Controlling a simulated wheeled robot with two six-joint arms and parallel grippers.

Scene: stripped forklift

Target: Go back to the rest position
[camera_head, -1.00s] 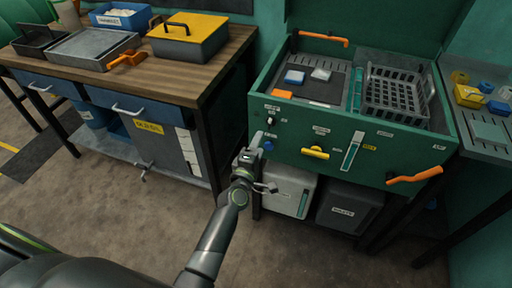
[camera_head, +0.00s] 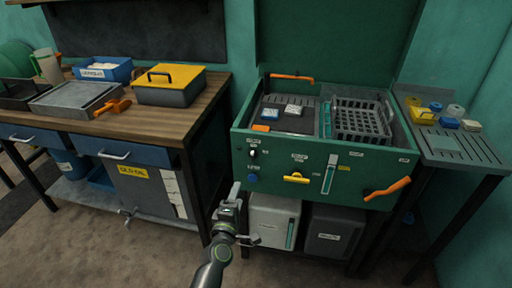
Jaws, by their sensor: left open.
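My left gripper (camera_head: 235,192) is at the lower middle of the head view, in front of the green washing station (camera_head: 270,168). Its fingers point up, just below and left of the blue round button (camera_head: 252,178) on the front panel. It is open, and I see nothing held in it. Whether it touches the panel I cannot tell. My right gripper is not in view.
A wooden workbench (camera_head: 150,122) with a yellow-lidded box (camera_head: 170,76) and grey tray stands at left. A slatted side shelf (camera_head: 465,148) is at right. Under the station are a white container (camera_head: 273,220) and a dark bin (camera_head: 331,230). Floor at lower left is clear.

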